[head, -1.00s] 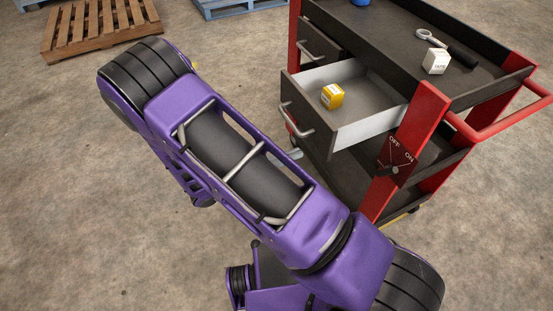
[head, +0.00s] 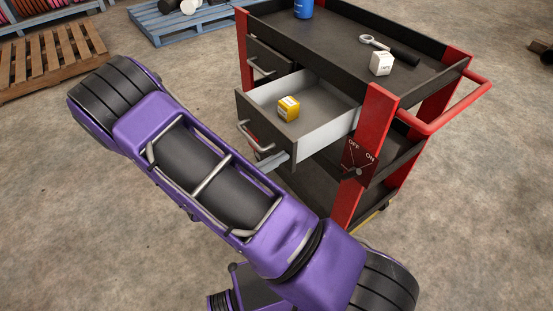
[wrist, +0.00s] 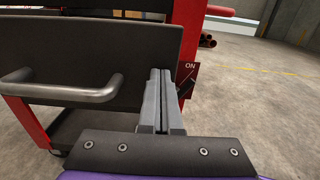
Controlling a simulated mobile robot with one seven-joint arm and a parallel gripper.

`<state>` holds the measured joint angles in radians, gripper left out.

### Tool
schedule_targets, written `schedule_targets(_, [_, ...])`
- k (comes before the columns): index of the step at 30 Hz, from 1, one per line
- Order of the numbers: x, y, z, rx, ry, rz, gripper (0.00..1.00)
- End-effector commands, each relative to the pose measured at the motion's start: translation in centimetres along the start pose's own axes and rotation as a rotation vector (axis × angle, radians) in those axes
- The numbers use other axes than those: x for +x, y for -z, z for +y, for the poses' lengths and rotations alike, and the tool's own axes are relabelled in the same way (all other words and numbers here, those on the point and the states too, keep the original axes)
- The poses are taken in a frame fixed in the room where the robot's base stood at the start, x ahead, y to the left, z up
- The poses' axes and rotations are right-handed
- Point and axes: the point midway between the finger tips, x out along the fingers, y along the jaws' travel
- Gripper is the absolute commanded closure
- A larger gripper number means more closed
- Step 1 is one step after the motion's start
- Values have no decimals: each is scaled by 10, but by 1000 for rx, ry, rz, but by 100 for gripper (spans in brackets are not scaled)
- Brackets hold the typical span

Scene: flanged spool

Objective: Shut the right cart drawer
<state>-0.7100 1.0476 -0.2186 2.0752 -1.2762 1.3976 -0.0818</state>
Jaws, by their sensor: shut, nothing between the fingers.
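The right cart drawer stands well open. Its dark front (head: 264,122) has a metal bar handle (head: 251,136), and its pale side wall (head: 325,135) shows. In the head view, the fingers (head: 276,161) show low beside the front; contact cannot be told.
The left drawer (head: 270,60) looks shut. The red-and-black cart's top (head: 335,40) carries a white box (head: 382,63), a dark-handled tool (head: 390,48) and a blue object (head: 303,8). An OFF/ON dial (head: 358,165) sits on the red post. Pallets stand behind; floor at left is clear.

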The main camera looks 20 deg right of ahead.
Motion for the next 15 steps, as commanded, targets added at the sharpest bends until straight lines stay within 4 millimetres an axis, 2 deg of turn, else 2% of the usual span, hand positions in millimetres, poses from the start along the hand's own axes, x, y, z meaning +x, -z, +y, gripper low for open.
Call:
schedule_targets(5, [22,-1,-1,-2,4,-2,100])
schedule_targets(8, [41,-1,-2,-2,5,-2,100])
schedule_targets(15, [104,0,-2,-2,7,-3,100])
